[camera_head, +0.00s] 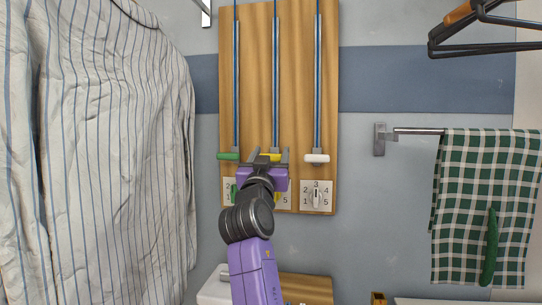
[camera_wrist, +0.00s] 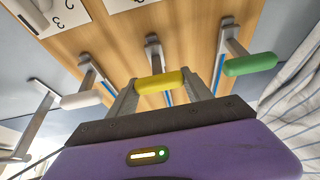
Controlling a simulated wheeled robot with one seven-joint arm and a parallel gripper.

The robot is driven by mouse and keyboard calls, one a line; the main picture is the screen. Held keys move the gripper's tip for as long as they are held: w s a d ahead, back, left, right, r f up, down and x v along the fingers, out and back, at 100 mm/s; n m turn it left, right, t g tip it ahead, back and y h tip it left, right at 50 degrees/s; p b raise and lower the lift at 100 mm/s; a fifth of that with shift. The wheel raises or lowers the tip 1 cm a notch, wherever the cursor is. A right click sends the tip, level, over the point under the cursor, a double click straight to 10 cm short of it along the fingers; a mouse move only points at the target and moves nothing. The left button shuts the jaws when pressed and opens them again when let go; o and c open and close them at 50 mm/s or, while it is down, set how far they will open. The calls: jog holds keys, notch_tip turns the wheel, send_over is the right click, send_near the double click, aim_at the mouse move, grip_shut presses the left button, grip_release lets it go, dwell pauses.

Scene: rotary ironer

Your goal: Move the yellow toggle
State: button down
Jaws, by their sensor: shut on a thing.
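The yellow toggle (camera_head: 271,156) is the middle of three handles on a wooden board (camera_head: 257,60), at the lower end of a blue slot. My gripper (camera_head: 269,157) is at it, with a finger on either side. In the wrist view the yellow toggle (camera_wrist: 160,82) sits between the two fingers of my gripper (camera_wrist: 165,90), which is shut on it. A green toggle (camera_head: 229,156) is to the left and a white toggle (camera_head: 316,158) to the right in the head view, at about the same height. My wrist hides part of the dials below.
A numbered dial (camera_head: 317,196) sits below the white toggle. A striped shirt (camera_head: 100,150) hangs close on the left. A rail (camera_head: 412,131) with a checked green cloth (camera_head: 480,200) is on the right, below black hangers (camera_head: 480,30). The wall between board and rail is clear.

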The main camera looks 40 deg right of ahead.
jog(key=shift+f, duration=0.4)
jog(key=c, duration=0.7)
grip_release()
jog(key=shift+o, duration=1.3)
jog(key=shift+r, duration=0.1)
jog(key=shift+s+a, duration=0.1)
jog(key=v, duration=0.7)
jog(key=shift+s+a, duration=0.15)
jog(key=shift+a, duration=0.05)
